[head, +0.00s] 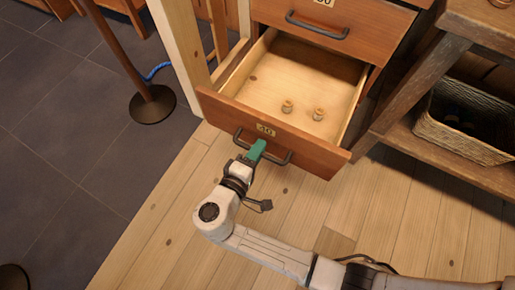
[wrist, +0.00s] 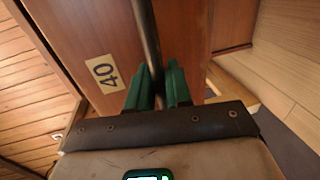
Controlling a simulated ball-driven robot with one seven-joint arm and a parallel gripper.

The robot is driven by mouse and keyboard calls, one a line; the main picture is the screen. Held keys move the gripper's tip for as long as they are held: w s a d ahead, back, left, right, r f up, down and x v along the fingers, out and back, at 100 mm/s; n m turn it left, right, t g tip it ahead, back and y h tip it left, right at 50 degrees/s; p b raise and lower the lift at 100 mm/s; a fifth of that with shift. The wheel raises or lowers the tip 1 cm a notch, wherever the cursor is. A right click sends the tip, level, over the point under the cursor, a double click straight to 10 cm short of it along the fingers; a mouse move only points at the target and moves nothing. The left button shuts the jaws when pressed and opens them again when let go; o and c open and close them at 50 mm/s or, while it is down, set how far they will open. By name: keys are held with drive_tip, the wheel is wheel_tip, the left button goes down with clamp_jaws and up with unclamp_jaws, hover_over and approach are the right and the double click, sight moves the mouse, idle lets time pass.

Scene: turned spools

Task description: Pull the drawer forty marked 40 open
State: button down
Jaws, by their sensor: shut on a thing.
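The drawer marked 40 (head: 300,148) stands well out of the wooden cabinet, with its inside showing in the head view. My gripper (head: 257,150) has green fingers and is shut on this handle. In the wrist view the handle (wrist: 146,35) passes between the green fingers (wrist: 158,88), beside the label 40 (wrist: 104,73).
Another closed drawer (head: 335,25) sits above. A wooden shelf bench (head: 440,155) with a woven basket (head: 465,130) stands at the right. A post with a round dark base (head: 152,103) stands at the left on dark tiles. The plank floor (head: 170,225) before the drawer is clear.

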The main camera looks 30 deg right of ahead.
drive_tip(key=c, duration=1.2)
unclamp_jaws()
drive_tip(key=p+v, duration=0.2)
drive_tip(key=v, duration=0.8)
drive_tip(key=shift+s+a, duration=0.2)
drive_tip(key=shift+a, duration=0.15)
